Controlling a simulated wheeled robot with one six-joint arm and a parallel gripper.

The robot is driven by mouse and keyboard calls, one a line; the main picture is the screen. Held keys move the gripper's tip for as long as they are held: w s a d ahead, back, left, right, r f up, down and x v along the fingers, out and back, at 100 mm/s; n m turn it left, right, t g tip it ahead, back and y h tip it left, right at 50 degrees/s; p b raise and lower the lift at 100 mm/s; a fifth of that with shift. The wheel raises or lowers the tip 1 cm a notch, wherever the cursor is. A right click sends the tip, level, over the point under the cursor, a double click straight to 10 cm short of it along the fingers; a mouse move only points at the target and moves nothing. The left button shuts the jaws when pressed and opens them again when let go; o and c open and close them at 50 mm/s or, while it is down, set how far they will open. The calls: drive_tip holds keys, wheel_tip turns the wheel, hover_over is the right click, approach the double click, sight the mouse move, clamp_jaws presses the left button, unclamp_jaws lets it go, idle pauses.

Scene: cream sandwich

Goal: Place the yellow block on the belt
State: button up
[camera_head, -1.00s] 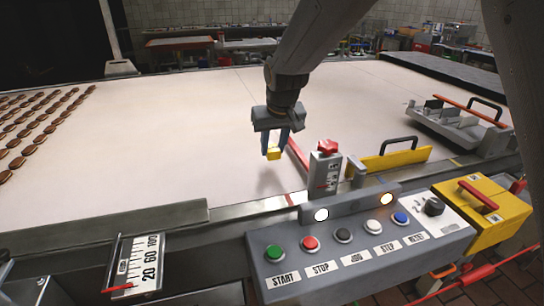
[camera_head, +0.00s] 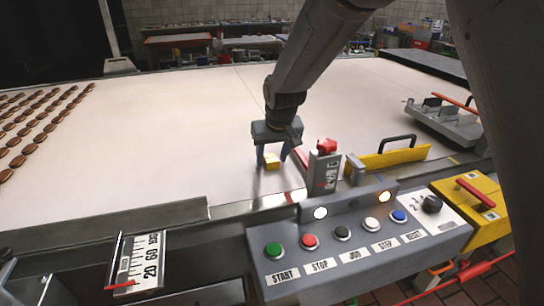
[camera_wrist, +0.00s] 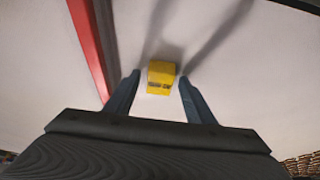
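The small yellow block (camera_head: 272,163) rests on the pale belt (camera_head: 180,130) near its front edge. It also shows in the wrist view (camera_wrist: 161,77), between my two blue-grey fingers with a gap on each side. My gripper (camera_head: 271,160) points down over the block, with its fingers spread open on either side of it and low, close to the belt.
A red strip (camera_wrist: 88,40) lies beside the gripper. A grey post with a red knob (camera_head: 326,165) stands at the belt's front edge. The control panel (camera_head: 340,245) is in front. Rows of brown cookies (camera_head: 35,125) lie at the left; mid-belt is clear.

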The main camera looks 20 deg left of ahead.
drive_tip(key=shift+r, duration=0.1)
drive_tip(key=b+v, duration=0.1)
drive_tip(key=v, duration=1.1)
drive_tip(key=shift+r, duration=0.15)
